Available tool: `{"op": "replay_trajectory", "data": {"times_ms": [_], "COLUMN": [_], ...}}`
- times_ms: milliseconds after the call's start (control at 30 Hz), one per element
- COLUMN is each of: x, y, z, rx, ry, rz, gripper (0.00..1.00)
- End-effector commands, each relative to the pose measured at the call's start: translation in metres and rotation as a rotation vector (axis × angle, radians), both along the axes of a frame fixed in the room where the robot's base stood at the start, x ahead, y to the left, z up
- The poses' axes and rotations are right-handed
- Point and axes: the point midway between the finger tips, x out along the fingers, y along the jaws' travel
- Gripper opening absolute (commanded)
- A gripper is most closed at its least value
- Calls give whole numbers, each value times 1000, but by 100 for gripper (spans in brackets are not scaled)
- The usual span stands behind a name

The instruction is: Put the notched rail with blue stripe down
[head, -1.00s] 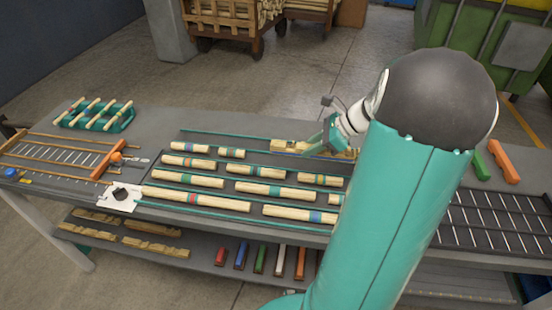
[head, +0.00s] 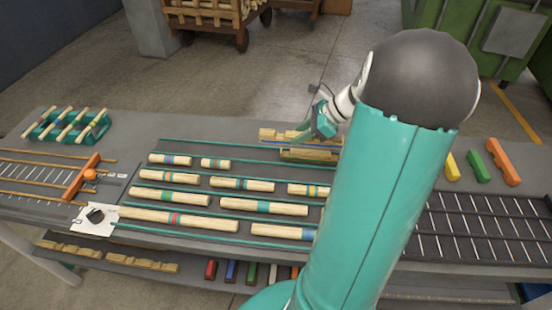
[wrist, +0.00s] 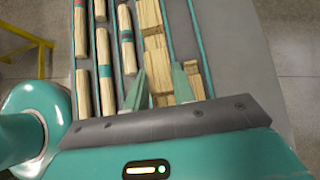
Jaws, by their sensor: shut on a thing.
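The notched rail with blue stripe (head: 270,135) is pale wood with a thin blue line along its side. It lies lengthwise at the back of the bench, above the rows of turned pieces in the head view. My gripper (head: 319,128) is shut on it. In the wrist view the rail (wrist: 152,30) runs away from between the two fingers of my gripper (wrist: 160,88). Another wooden rail (head: 305,155) shows just in front of and below it. I cannot tell whether the held rail touches the bench or the other rail. My arm hides the right end.
Several striped turned pieces (head: 263,206) lie in rows between green strips on the bench (head: 130,132). A green rack (head: 68,124) stands at the left. Yellow, green and orange blocks (head: 503,161) lie at the right, behind a dark slotted rack (head: 480,222).

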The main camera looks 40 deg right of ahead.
Motion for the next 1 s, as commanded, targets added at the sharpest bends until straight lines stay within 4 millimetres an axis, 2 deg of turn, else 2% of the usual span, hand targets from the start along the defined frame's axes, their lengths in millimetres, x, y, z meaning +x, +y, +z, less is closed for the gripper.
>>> {"op": "replay_trajectory", "data": {"times_ms": [433,600,700,1000], "x": [47,62,69,78], "y": [-67,-87,-97,-110], "z": [-39,-68,-81,-103], "rx": [3,4,4,3], "ry": [-2,0,-1,0], "rz": [2,1,1,-1], "gripper": [0,0,0,0]}}
